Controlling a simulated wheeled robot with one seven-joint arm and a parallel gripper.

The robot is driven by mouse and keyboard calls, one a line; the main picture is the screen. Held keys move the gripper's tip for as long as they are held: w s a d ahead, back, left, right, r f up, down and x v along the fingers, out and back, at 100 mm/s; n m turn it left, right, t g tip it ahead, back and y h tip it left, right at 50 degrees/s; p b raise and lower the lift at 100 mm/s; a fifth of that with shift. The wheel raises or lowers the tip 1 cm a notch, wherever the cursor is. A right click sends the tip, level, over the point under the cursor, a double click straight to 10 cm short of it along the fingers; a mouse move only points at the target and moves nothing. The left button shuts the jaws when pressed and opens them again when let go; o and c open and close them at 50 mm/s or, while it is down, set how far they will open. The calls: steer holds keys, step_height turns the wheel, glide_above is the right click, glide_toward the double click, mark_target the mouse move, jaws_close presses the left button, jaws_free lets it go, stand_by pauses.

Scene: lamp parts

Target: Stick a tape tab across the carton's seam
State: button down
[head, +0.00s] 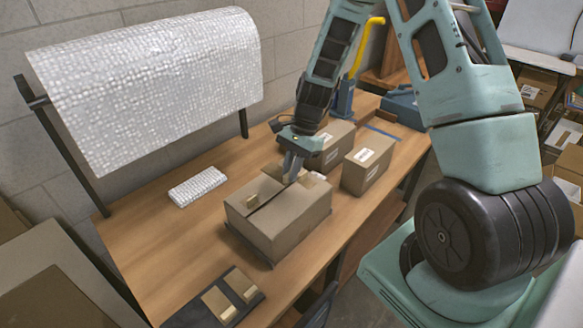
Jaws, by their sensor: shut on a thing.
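A brown carton (292,222) sits on the workbench, its top flaps closed to a dark seam running lengthwise. A small tan tape tab (252,201) lies at the seam's left end. My gripper (291,179) points down at the far right end of the carton's top, over or on the seam. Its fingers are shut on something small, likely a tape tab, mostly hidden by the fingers. I cannot tell whether it touches the carton. More tan tabs (219,303) lie on a dark plate (203,317) at the bench's front.
Two smaller labelled boxes (367,167) (336,145) stand behind the carton at right. A folded bubble-wrap piece (197,187) lies to the left. A bubble-wrap roll (150,85) hangs over the bench's back. Bare wood (150,240) is free at left.

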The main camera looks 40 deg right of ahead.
steer(key=shift+f+b, duration=2.1)
steer(key=shift+f, duration=1.05)
steer(key=shift+f+b, duration=0.3)
steer(key=shift+f, duration=0.2)
steer(key=c, duration=1.3)
jaws_free()
steer(key=shift+c, duration=0.2)
